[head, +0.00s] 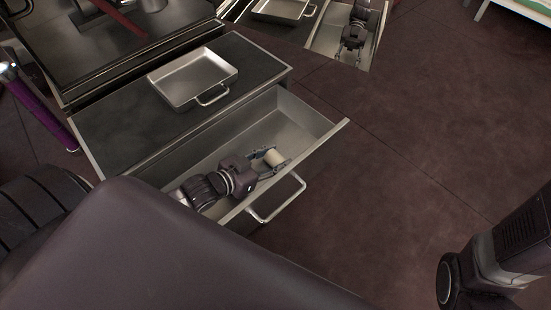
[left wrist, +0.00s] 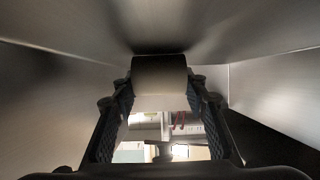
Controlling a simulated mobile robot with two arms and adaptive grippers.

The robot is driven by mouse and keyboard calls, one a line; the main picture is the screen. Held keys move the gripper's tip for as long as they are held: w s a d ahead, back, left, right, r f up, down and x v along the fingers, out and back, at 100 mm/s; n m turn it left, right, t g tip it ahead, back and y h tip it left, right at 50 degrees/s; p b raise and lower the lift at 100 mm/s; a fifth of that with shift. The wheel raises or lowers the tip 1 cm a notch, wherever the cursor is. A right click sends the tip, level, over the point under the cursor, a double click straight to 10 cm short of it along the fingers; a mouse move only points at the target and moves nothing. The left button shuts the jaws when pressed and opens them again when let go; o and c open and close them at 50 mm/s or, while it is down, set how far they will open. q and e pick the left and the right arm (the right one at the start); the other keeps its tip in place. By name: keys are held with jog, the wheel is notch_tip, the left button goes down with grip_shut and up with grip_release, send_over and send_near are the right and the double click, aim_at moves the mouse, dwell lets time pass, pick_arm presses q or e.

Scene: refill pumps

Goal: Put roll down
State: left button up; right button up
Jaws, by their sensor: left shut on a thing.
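The pale cream roll (head: 275,157) is between the fingertips of my left gripper (head: 270,158), inside the open metal drawer (head: 308,116). The gripper is shut on the roll, near the drawer's front wall. In the left wrist view the roll (left wrist: 160,76) sits across the fingertips, with the drawer's grey metal surfaces around it. Whether the roll touches the drawer floor cannot be told. My right gripper is out of view; only part of my right arm shows at the lower right.
A shallow metal tray (head: 193,78) lies on the dark cabinet top (head: 115,121) above the drawer. The drawer handle (head: 279,203) sticks out in front. A similar drawer and gripper, apparently a reflection, show at the top. The dark floor (head: 420,140) at right is clear.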

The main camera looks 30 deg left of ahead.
pick_arm(q)
jog(key=o, duration=1.3)
jog(key=shift+c, duration=0.2)
